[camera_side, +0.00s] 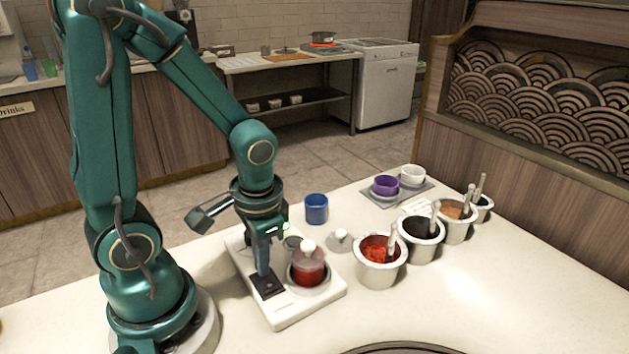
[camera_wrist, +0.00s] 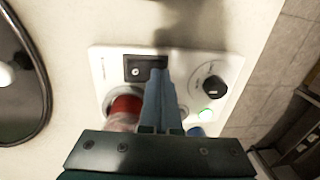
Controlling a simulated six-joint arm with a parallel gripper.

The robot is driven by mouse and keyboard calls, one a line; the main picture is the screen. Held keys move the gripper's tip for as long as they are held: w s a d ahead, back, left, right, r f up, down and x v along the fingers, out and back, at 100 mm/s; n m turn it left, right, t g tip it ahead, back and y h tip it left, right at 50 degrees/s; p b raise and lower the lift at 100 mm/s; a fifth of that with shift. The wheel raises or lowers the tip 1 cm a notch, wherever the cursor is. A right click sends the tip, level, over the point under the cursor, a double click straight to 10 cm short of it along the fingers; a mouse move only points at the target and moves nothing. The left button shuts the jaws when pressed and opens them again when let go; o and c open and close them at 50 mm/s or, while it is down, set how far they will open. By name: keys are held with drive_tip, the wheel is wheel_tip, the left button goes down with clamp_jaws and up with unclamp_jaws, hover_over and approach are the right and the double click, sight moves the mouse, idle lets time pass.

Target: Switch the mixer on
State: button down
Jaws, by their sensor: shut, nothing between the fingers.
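The mixer is a low white base (camera_side: 308,309) on the counter, also in the wrist view (camera_wrist: 108,75). My gripper (camera_side: 264,274) is shut and empty, pointing down over the switch plate.
Metal pots with spoons, one with red sauce (camera_side: 379,262) and one dark (camera_side: 421,238), stand to the right. A blue cup (camera_side: 316,209) is behind the mixer. A purple cup (camera_side: 386,185) and white cup (camera_side: 412,175) sit on a grey tray. The right front counter is clear.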

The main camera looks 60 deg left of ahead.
sight(260, 285)
drive_tip(key=shift+d+r, duration=0.1)
drive_tip(key=shift+d, duration=0.05)
drive_tip(key=shift+d+r, duration=0.2)
drive_tip(key=shift+d, duration=0.4)
wheel_tip(260, 285, up, 14)
drive_tip(key=a, duration=0.1)
drive_tip(key=shift+a, duration=0.35)
idle(0.4)
drive_tip(key=d+f+t+h, duration=0.1)
drive_tip(key=d+f+t, duration=0.1)
drive_tip(key=d+t, duration=0.3)
drive_tip(key=shift+s+d+f+t, duration=0.2)
drive_tip(key=shift+s+d+t, duration=0.1)
drive_tip(key=shift+d, duration=0.1)
